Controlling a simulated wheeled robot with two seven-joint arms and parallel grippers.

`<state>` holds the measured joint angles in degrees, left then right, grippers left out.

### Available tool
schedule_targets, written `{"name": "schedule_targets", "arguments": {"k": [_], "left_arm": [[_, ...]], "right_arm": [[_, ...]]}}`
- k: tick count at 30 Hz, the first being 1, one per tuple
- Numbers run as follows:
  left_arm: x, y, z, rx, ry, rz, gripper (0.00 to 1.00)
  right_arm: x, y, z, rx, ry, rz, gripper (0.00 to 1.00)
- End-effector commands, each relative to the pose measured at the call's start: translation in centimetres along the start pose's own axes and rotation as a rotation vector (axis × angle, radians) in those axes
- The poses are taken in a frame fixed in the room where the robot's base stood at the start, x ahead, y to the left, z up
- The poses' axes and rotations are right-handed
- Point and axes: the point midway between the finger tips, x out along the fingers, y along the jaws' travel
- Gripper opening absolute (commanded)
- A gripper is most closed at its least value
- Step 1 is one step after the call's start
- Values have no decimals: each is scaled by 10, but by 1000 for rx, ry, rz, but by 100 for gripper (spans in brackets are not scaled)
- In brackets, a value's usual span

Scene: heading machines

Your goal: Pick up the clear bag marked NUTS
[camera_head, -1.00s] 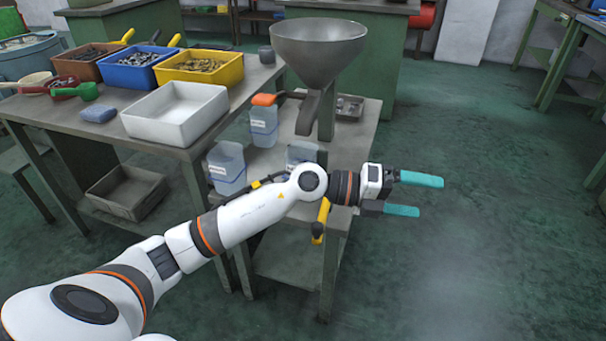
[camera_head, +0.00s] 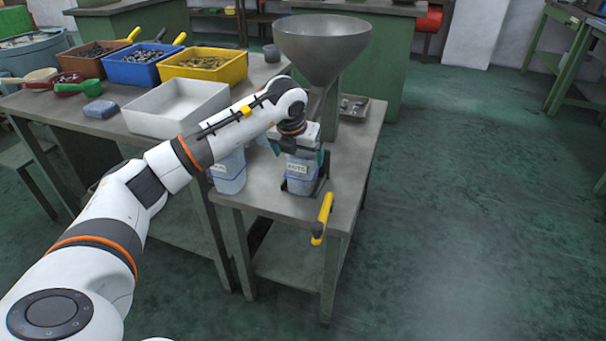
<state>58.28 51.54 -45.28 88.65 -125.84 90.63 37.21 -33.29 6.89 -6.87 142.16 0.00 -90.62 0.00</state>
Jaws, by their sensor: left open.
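The clear bag marked NUTS (camera_head: 299,170) stands upright on the small metal table, below and in front of the grey funnel. Its label faces me and it looks bluish in its lower part. The other finger is mostly hidden, and I cannot tell whether the fingers touch the bag. My right gripper is not in view.
Another clear bag (camera_head: 229,172) stands left of it, partly under my arm. The funnel (camera_head: 322,45) rises close behind. A yellow handle (camera_head: 322,218) sticks out at the table's front edge. A white bin (camera_head: 165,110) and coloured bins stand on the bench at left. The floor at right is clear.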

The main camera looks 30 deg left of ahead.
Motion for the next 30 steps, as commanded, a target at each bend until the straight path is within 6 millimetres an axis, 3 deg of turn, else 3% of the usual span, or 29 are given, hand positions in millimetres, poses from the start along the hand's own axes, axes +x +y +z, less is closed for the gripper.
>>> {"name": "schedule_targets", "arguments": {"k": [5,13,22,23,30], "left_arm": [[14,0,0,0,-1,2,94],[52,-1,-1,1,-2,2,94],[58,-1,-1,2,1,3,94],[58,-1,-1,2,1,3,92],[58,-1,-1,2,0,2,53]], "right_arm": [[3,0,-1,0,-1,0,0],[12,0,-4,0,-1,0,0],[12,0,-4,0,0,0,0],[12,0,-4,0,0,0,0],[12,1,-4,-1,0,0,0]]}}
